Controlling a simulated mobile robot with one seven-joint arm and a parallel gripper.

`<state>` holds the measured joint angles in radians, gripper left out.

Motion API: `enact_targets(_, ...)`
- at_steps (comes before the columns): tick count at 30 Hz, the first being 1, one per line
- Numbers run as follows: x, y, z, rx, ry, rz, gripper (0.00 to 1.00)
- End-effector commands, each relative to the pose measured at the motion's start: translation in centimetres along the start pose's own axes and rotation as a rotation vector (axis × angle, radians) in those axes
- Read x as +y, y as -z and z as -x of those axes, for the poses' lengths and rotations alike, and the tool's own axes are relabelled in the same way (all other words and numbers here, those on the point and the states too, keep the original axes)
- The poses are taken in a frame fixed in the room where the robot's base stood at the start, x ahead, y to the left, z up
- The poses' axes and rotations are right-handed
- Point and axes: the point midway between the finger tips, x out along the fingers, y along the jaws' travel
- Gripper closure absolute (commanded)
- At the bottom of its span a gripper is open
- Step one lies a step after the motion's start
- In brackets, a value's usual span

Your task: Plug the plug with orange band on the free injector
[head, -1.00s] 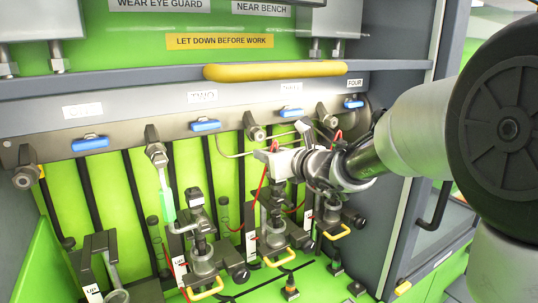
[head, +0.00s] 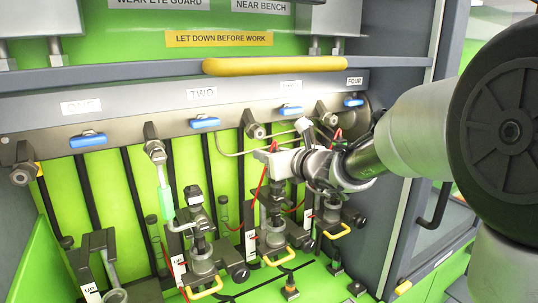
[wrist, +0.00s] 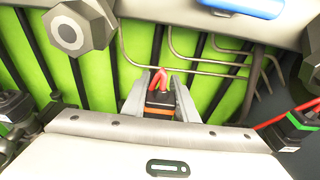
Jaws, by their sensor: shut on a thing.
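The plug with orange band (wrist: 158,102) is a dark block with an orange stripe and a red wire at its top. It sits between the two fingers of my gripper (wrist: 160,105) in the wrist view. In the head view, my gripper (head: 268,158) is in front of the green back panel, above the third injector station (head: 272,232). The fingers largely hide the plug there. Whether the plug touches the injector below is hidden. A plug with a green band (wrist: 302,122) and red wire shows at the right of the wrist view.
The second station (head: 203,255) stands left of my gripper and the fourth (head: 332,215) close on its right. Above are a grey rail with blue-handled valves (head: 204,122), hex fittings (head: 254,130), thin bent pipes and a yellow bar (head: 275,66). Dark hoses run down the panel.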

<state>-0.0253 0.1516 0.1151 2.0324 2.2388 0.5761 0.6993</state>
Motion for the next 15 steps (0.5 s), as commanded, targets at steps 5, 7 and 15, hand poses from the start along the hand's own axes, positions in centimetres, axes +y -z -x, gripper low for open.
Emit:
enact_targets(5, 0.0, 0.07, -0.02, -0.001, 0.0, 0.001, 0.96)
enact_targets(7, 0.0, 0.04, -0.02, -0.001, 0.0, 0.001, 0.96)
enact_targets(15, -0.01, -0.02, -0.01, -0.002, 0.0, 0.0, 0.64)
